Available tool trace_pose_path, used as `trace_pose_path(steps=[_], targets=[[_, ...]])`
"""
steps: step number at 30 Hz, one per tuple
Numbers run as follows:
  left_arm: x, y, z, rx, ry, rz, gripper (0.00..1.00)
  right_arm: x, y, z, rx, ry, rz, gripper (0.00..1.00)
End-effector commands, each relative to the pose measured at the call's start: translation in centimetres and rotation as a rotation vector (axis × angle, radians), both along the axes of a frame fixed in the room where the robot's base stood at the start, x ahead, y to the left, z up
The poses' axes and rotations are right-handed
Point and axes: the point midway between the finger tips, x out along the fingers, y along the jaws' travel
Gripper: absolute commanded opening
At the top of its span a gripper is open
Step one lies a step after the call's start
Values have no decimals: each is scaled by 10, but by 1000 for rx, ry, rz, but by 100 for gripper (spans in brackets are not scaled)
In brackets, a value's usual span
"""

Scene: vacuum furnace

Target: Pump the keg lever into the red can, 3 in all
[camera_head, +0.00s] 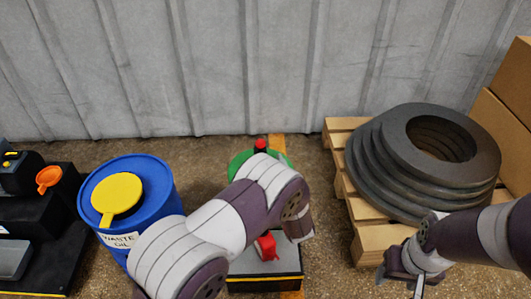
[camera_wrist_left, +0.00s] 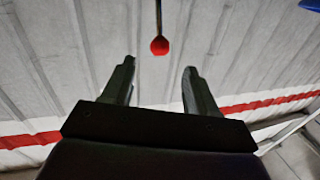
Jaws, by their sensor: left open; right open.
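A green keg (camera_head: 238,161) stands in the middle of the head view, partly hidden behind my left arm. A red knob (camera_head: 260,144) shows above it. In the left wrist view a red knob (camera_wrist_left: 159,46) on a thin dark rod lies beyond and between the fingertips, apart from them. My left gripper (camera_wrist_left: 158,68) is open and empty; its fingers are not clear in the head view. The red can (camera_head: 266,246) is on a black stand with a yellow edge, partly covered by my left arm. My right gripper (camera_head: 399,283) is open and empty at the lower right.
A blue waste oil drum (camera_head: 165,187) with a yellow funnel (camera_head: 117,195) stands left. A wooden pallet (camera_head: 341,125) with stacked dark rings (camera_head: 370,170) and cardboard boxes (camera_head: 508,75) is at right. A black bench (camera_head: 55,245) is at far left. A corrugated wall (camera_head: 200,60) closes the back.

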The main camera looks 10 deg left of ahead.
Motion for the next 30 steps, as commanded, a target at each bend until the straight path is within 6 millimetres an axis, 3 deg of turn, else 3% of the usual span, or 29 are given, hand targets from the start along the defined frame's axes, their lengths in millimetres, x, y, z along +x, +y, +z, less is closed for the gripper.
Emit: trace_pose_path(steps=[1, 9, 15, 22, 23, 27, 28, 30], targets=[[11, 8, -7, -3, -3, 4, 58, 0, 0, -14, 0, 0, 0, 58], [65, 40, -6, -2, -1, 1, 58, 0, 0, -44, 0, 1, 0, 58], [81, 48, -1, -1, 1, -3, 58, 0, 0, -49, 0, 1, 0, 58], [81, 49, 0, -1, 2, -4, 58, 0, 0, -48, 0, 1, 0, 58], [81, 49, 0, -1, 2, -3, 52, 0, 0, -48, 0, 1, 0, 58], [81, 49, 0, -1, 2, -3, 6, 0, 0, -48, 0, 1, 0, 58], [81, 49, 0, -1, 2, -3, 0, 0, 0, -48, 0, 1, 0, 58], [81, 49, 0, -1, 2, -3, 0, 0, 0, -48, 0, 1, 0, 58]])
